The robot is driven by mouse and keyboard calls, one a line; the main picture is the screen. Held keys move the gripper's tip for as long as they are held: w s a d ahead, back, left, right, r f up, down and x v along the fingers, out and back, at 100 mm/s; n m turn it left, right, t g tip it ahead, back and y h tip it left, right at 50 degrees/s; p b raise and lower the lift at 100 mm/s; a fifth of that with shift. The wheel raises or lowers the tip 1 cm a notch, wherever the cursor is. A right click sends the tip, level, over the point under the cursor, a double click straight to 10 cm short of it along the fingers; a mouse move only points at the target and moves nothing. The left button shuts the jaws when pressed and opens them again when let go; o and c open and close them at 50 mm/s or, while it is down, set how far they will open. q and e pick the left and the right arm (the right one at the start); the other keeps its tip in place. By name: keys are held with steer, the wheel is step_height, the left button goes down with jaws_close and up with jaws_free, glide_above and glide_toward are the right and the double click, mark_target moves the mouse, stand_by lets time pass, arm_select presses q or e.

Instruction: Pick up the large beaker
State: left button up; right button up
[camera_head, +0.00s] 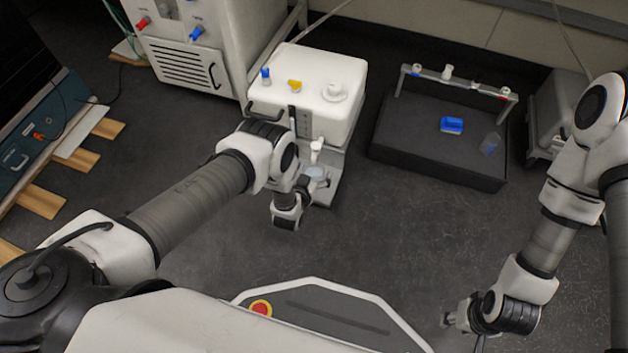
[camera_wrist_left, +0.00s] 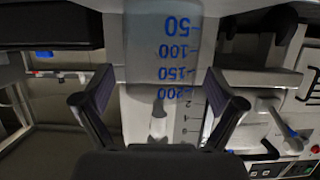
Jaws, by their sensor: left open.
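A clear beaker (camera_head: 316,173) stands on the base of the white dispenser, below its spout. In the left wrist view the beaker (camera_wrist_left: 177,45) fills the upper middle, with blue volume marks appearing upside down. My left gripper (camera_wrist_left: 160,105) is open, with one finger on each side of the beaker in that view. I cannot tell whether the fingers touch it. In the head view my left gripper (camera_head: 305,187) is at the beaker's near side and partly hides it. My right gripper (camera_head: 456,318) is low at the right, far from the beaker; its jaws are unclear.
The white dispenser (camera_head: 318,85) rises right behind the beaker, its spout (camera_head: 316,148) close above. A dark tray (camera_head: 415,145) at the right holds a blue item (camera_head: 452,125) and a small clear vessel (camera_head: 490,143). The floor between dispenser and tray is clear.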

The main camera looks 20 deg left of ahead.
arm_select(q)
steer(key=shift+w+f, duration=0.15)
steer(key=shift+w, duration=0.2)
steer(key=c, duration=1.5)
steer(key=shift+o, duration=0.2)
steer(key=shift+r, duration=0.3)
